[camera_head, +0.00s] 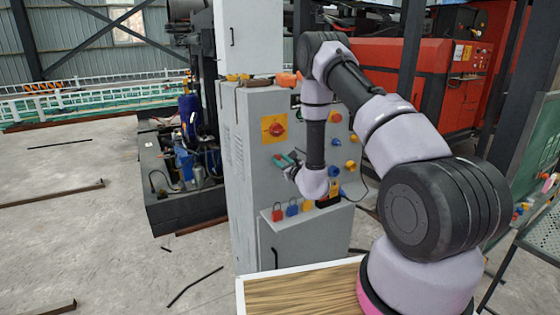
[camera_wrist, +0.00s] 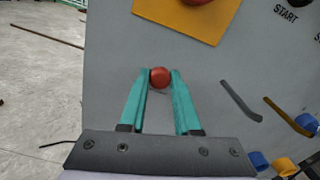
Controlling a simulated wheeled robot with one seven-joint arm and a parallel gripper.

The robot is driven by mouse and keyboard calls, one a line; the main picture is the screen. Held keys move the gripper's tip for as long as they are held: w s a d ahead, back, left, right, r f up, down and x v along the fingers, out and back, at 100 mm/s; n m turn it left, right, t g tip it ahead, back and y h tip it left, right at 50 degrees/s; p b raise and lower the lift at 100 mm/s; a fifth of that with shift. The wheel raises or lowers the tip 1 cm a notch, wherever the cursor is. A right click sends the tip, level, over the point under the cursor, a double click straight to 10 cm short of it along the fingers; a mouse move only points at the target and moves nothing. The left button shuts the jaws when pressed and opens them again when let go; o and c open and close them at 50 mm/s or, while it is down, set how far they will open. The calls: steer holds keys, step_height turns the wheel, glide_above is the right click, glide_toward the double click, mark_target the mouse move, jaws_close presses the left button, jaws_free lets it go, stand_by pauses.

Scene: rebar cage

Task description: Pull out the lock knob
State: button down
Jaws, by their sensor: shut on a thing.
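The lock knob (camera_wrist: 160,77) is a small red ball in the middle of the wrist view, in front of the grey cabinet face. My gripper (camera_wrist: 161,83) has two teal fingers that are shut on the knob, one at each side. In the head view my gripper (camera_head: 285,160) is small at the cabinet's front face, below the yellow plate, and the knob is too small to make out there. The knob's stem and how far it stands out from the panel are hidden.
The grey control cabinet (camera_head: 250,190) carries a yellow plate with a red rotary switch (camera_head: 274,129) above my gripper. Red, blue and orange padlocks (camera_head: 278,215) stand on a ledge below. Several coloured buttons (camera_head: 350,165) lie to the right. Open floor is on the left.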

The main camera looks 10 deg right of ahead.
steer(key=shift+v, duration=1.1)
steer(key=c, duration=0.6)
jaws_free()
steer(key=v, duration=1.1)
